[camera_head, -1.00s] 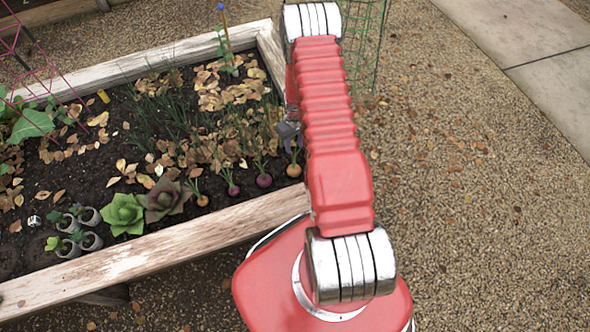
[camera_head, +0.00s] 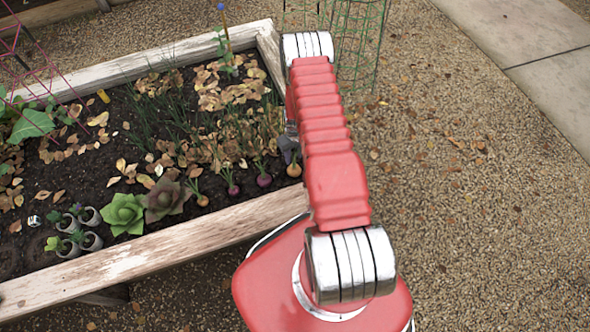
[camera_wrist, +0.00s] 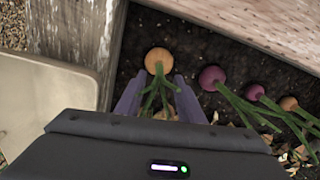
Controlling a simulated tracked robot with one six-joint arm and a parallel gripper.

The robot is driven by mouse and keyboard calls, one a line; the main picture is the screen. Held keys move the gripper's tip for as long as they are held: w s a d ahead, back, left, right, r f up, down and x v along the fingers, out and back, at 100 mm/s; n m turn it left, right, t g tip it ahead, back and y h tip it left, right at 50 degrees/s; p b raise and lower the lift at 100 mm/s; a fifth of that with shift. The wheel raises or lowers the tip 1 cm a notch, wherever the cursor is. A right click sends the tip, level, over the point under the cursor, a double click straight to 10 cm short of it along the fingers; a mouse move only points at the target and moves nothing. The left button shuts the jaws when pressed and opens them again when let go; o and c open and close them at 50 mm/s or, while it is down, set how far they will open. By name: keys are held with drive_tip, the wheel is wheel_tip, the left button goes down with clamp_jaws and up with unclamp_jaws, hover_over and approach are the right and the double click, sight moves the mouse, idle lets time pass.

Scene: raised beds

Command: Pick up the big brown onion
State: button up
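The big brown onion (camera_wrist: 158,61) lies on dark soil near the bed's corner in the wrist view, its green leaves running back between my fingers. In the head view the brown onion (camera_head: 294,170) is at the right end of a row along the bed's front board. My gripper (camera_wrist: 160,85) is open, its two purple-grey fingers on either side of the leaves just behind the bulb. I cannot tell whether the fingers touch it. In the head view my gripper (camera_head: 289,150) is mostly hidden by my arm, just above the onion.
Two purple onions, (camera_wrist: 212,78) and (camera_wrist: 254,92), and a smaller brown onion (camera_wrist: 288,103) lie to the right. Wooden boards (camera_wrist: 75,40) border the soil closely. Succulents (camera_head: 124,213) and small pots (camera_head: 90,241) stand further left.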

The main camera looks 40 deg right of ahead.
sight(294, 163)
drive_tip(key=shift+f, duration=0.25)
drive_tip(key=shift+s+f, duration=0.1)
drive_tip(key=shift+f, duration=2.5)
drive_tip(key=shift+c, duration=0.7)
clamp_jaws()
